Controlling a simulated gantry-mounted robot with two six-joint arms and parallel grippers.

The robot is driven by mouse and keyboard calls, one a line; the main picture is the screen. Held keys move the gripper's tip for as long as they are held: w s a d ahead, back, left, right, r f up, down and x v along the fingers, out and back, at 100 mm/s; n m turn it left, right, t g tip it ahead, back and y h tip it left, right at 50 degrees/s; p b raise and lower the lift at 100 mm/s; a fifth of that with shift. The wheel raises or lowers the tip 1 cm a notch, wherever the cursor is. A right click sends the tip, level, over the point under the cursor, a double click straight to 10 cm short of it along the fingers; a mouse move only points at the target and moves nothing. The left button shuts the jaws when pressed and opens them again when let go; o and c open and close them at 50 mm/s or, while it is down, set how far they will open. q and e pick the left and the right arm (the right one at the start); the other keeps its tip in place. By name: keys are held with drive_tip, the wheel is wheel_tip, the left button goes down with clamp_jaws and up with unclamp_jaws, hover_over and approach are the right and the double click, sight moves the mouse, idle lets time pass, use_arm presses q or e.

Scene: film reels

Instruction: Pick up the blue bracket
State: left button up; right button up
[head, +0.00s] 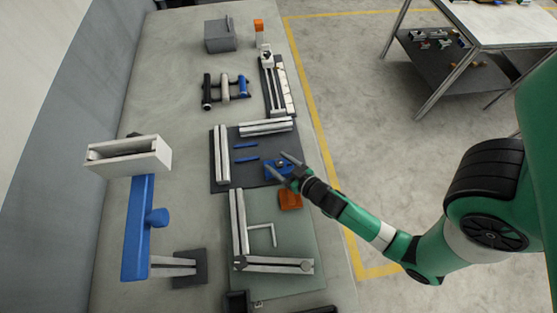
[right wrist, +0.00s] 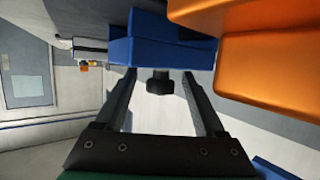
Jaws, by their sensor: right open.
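The blue bracket (head: 280,175) lies on the dark mat (head: 219,187), near its right edge. My right gripper (head: 277,161) is open, with its fingers over or beside the bracket. In the right wrist view, a blue block with a dark knob (right wrist: 160,52) beneath it sits at the fingertips (right wrist: 158,76). I cannot tell whether the fingers touch it. Nothing is visibly gripped. My left gripper is not in view.
An orange block (head: 290,199) is close beside the bracket and looms large in the right wrist view (right wrist: 275,65). Two thin blue bars (head: 245,146) and pale rails (head: 222,155) lie on the mat. A blue stand (head: 137,230) rises at the left.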

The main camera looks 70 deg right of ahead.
clamp_jaws()
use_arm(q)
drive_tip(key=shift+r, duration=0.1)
use_arm(e)
drive_tip(key=shift+r, duration=0.15)
idle(0.3)
